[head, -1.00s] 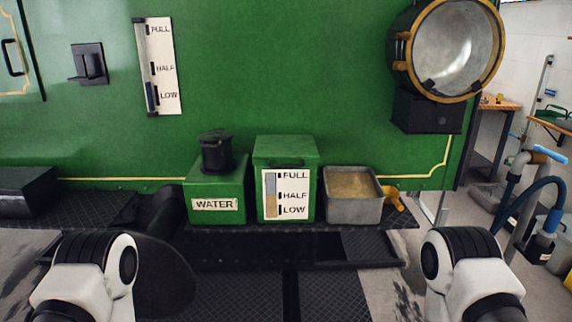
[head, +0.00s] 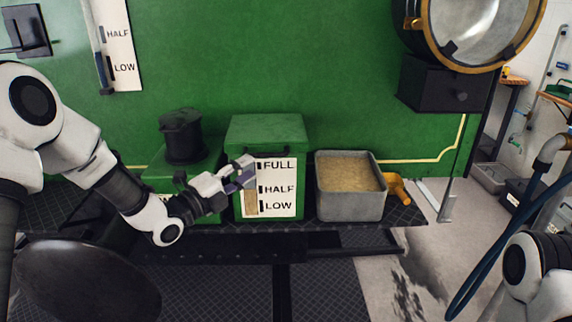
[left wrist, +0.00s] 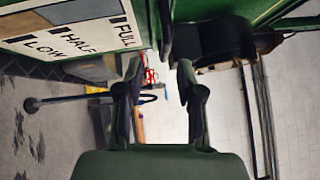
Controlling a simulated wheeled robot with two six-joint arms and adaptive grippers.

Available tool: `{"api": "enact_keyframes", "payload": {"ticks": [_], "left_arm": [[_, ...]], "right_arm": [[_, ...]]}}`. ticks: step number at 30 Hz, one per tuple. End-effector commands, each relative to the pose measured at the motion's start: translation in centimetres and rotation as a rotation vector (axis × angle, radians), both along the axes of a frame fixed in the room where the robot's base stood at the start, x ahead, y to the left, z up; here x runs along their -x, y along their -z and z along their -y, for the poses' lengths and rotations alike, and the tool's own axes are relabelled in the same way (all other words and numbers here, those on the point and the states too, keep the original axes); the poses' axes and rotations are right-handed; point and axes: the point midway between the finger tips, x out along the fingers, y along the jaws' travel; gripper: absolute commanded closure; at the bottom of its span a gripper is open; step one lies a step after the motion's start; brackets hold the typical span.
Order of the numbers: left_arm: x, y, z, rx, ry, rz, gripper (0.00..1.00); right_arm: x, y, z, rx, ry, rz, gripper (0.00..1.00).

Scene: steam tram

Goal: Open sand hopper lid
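The sand hopper is a green box (head: 238,205) on the black running board, with a white FULL/HALF/LOW gauge plate (head: 285,187) on its front. Its flat green lid (head: 268,129) is down. My left gripper (head: 247,170) is at the upper front of the hopper, beside the word FULL and below the lid's front edge. In the left wrist view the two fingers (left wrist: 159,75) are apart with nothing clearly held between them. The gauge plate (left wrist: 65,35) is at upper left there. Whether a finger touches the hopper cannot be told. My right gripper is out of view.
A green water box (head: 158,178) with a black cap (head: 182,137) stands left of the hopper, partly behind my left arm. A grey tray of sand (head: 350,203) stands close on the right. A black lamp bracket (head: 437,85) juts out at upper right.

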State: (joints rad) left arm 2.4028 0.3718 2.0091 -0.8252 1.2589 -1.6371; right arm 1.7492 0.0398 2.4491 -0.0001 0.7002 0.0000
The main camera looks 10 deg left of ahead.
Motion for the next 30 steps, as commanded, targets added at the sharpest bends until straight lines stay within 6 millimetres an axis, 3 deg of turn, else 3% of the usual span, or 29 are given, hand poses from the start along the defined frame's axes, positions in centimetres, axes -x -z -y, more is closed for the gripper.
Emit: {"api": "enact_keyframes", "payload": {"ticks": [12, 22, 23, 25, 26, 30], "left_arm": [[-5.7, -1.1, 3.4, -0.004, 0.003, 0.0, 0.63], [-6.6, -1.0, 3.9, 0.0, 0.001, -0.002, 0.63], [-6.6, -1.0, 3.9, 0.0, 0.001, -0.002, 0.7], [-6.6, -1.0, 3.9, 0.0, 0.001, -0.002, 0.95], [-6.6, -1.0, 3.9, 0.0, 0.001, -0.002, 1.0], [-6.6, -1.0, 3.9, -0.001, 0.001, -0.003, 1.0]], "right_arm": [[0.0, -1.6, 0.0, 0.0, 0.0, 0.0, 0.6], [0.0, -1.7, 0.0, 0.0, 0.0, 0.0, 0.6], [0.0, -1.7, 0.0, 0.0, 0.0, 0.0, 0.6], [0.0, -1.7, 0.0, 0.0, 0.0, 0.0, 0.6], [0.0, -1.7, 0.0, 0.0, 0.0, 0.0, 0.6], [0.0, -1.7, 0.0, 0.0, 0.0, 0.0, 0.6]]}}
